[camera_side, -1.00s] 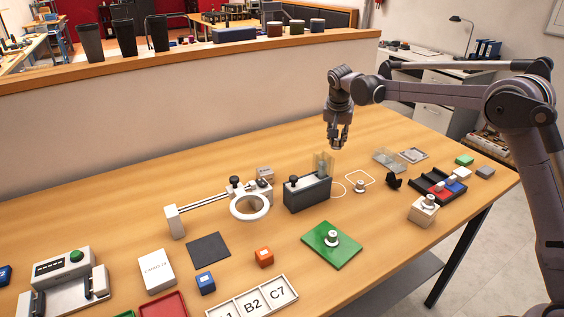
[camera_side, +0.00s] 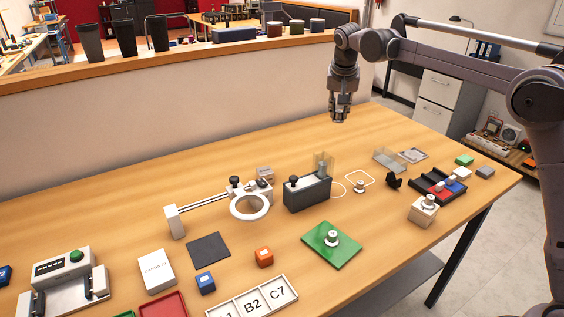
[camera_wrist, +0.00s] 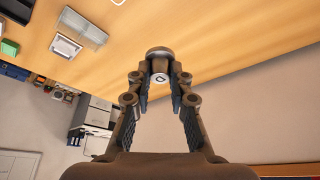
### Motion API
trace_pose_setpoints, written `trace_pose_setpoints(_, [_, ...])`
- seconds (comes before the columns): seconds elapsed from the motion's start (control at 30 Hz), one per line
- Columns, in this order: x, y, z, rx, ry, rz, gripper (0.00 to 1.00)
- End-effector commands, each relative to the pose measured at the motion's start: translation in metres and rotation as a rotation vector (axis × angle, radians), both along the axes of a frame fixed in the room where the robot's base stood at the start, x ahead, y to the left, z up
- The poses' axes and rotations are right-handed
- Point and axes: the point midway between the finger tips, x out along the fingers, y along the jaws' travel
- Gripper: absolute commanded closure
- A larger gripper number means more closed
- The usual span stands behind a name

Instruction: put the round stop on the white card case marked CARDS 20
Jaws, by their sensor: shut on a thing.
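The white card case (camera_side: 157,270) lies flat on the table at the front left in the side view, with small dark lettering on its top. In the wrist view my gripper (camera_wrist: 159,84) is shut on a round grey metal piece (camera_wrist: 158,52) with a small marked knob, seemingly the round stop. The piece is barely distinguishable in the side view. Similar round metal pieces stand on the green plate (camera_side: 347,254), on a pale block (camera_side: 421,215) and on the table.
A dark square pad (camera_side: 209,250), a blue cube (camera_side: 205,283) and a red tray (camera_side: 163,305) lie near the card case. A ring on a clamp arm (camera_side: 249,207) and a dark box with a clear panel (camera_side: 306,193) stand mid-table. The back-left table is clear.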

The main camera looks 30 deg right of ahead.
Motion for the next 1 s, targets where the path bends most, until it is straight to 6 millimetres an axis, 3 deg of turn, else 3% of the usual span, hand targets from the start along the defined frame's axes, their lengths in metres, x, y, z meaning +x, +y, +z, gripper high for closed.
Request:
trace_pose_setpoints(0.27, [0.008, 0.093, -0.002, 0.001, -0.002, 0.299, 1.00])
trace_pose_setpoints(0.47, [0.003, 0.185, -0.003, 0.001, -0.003, 0.603, 1.00])
trace_pose_setpoints(0.8, [-0.034, 0.336, -0.002, 0.000, -0.004, 1.111, 1.00])
trace_pose_setpoints(1.0, [-0.060, 0.398, -0.001, 0.001, -0.005, 1.328, 1.00])
